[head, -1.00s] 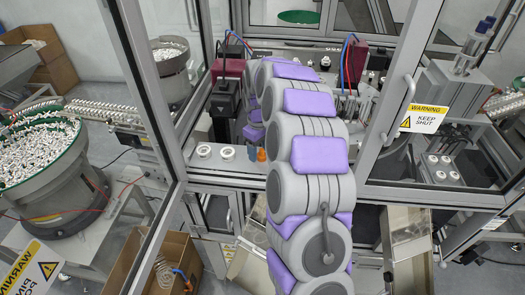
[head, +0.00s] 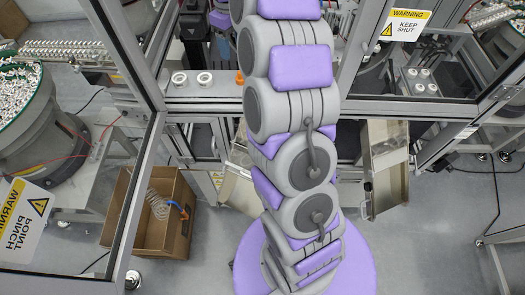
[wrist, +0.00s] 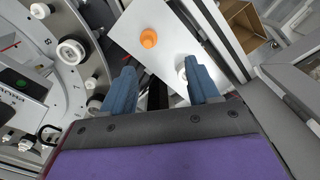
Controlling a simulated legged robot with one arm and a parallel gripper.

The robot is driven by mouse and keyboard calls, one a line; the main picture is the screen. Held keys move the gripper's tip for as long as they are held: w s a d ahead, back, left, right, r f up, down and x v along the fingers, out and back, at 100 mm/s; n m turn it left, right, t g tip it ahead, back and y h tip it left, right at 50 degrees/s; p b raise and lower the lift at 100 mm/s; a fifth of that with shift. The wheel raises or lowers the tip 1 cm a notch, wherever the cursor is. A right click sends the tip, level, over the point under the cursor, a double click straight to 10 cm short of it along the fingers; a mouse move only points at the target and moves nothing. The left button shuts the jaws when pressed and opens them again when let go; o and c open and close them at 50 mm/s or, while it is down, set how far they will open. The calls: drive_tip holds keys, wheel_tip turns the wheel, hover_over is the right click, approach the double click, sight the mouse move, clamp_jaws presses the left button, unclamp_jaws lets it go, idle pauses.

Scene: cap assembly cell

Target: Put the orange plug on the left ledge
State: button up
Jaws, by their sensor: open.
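The orange plug (head: 240,78) stands on a pale ledge (head: 222,90) just left of my arm in the head view. In the wrist view the orange plug (wrist: 148,38) is upright on a white surface (wrist: 165,22), beyond the fingertips and between their lines. My gripper (wrist: 160,78) is open and empty, its two blue fingers apart and not touching the plug. My gripper is hidden in the head view. Two white rings (head: 179,79) (head: 204,79) sit on the ledge left of the plug.
A white round part (wrist: 182,72) is close beside the right finger. A round dial plate (wrist: 70,75) with white parts lies left in the wrist view. Metal door frames (head: 125,60) flank the opening. A cardboard box (head: 150,205) stands on the floor.

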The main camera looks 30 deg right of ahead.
drive_tip(key=s+a+r+m, duration=0.1)
drive_tip(key=s+a, duration=0.5)
drive_tip(key=s, duration=0.4)
drive_tip(key=s+a+r, duration=0.2)
drive_tip(key=s+a, duration=0.3)
drive_tip(key=s, duration=0.4)
drive_tip(key=s+a+f+m, duration=0.1)
drive_tip(key=s+f, duration=0.1)
drive_tip(key=s, duration=0.8)
drive_tip(key=s+a+f+m+g, duration=0.1)
drive_tip(key=s+a+f+m, duration=0.1)
drive_tip(key=s, duration=0.8)
drive_tip(key=shift+s+f+g, duration=0.3)
drive_tip(key=shift+s+f, duration=0.1)
drive_tip(key=shift+f, duration=0.4)
drive_tip(key=shift+a, duration=0.2)
wheel_tip(320, 180, down, 11)
drive_tip(key=b, duration=1.1)
drive_tip(key=shift+f, duration=0.15)
